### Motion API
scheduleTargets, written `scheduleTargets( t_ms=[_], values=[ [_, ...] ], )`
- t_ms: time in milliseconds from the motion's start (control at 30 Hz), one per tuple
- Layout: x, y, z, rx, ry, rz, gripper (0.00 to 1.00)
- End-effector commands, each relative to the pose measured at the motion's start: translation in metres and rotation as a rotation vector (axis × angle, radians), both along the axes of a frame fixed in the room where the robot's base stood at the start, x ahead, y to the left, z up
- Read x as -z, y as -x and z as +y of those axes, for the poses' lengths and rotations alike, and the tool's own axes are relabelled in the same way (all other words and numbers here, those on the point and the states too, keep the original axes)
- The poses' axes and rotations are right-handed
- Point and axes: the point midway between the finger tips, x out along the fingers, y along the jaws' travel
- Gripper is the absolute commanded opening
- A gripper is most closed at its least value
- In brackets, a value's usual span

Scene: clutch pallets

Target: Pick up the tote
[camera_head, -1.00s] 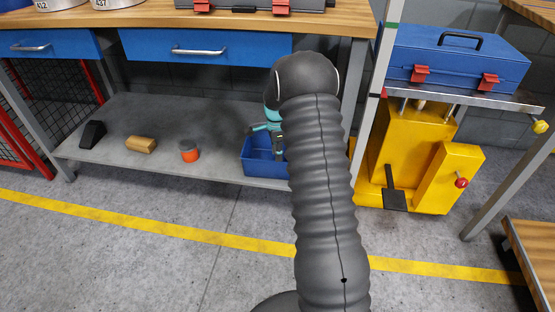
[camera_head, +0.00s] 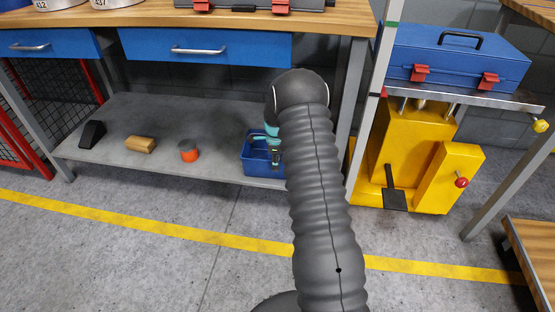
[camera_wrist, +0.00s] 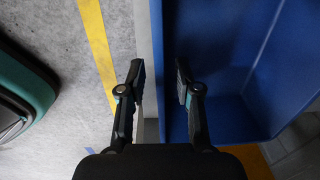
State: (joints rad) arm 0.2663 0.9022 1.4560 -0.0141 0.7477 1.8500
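The tote (camera_head: 257,168) is a blue open-topped bin on the right part of the grey lower shelf under the workbench. My gripper (camera_head: 275,158) is down at the tote, partly hidden by my arm. In the wrist view, my gripper (camera_wrist: 160,75) is open. Its two fingers stand apart on either side of the rim of the tote's near wall, the right one over the inside of the tote (camera_wrist: 225,45) and the left one outside. I cannot tell whether either finger touches the wall. The visible inside of the tote looks empty.
An orange-and-grey can (camera_head: 188,151), a wooden block (camera_head: 140,145) and a black wedge (camera_head: 92,134) stand on the lower shelf (camera_head: 130,172) to the left. Blue drawers (camera_head: 205,47) hang above. A bench leg (camera_head: 352,110) and a yellow machine (camera_head: 415,150) stand to the right.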

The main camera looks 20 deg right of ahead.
Motion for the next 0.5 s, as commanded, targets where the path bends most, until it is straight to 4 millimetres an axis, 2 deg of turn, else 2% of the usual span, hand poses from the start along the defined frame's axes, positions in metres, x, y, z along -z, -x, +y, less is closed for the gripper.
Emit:
scheduleTargets(
  t_ms=[167,500],
  values=[
    [0.009,-0.001,0.001,0.000,0.000,0.002,0.33],
    [0.051,-0.006,0.002,0.000,-0.001,0.001,0.33]
  ],
)
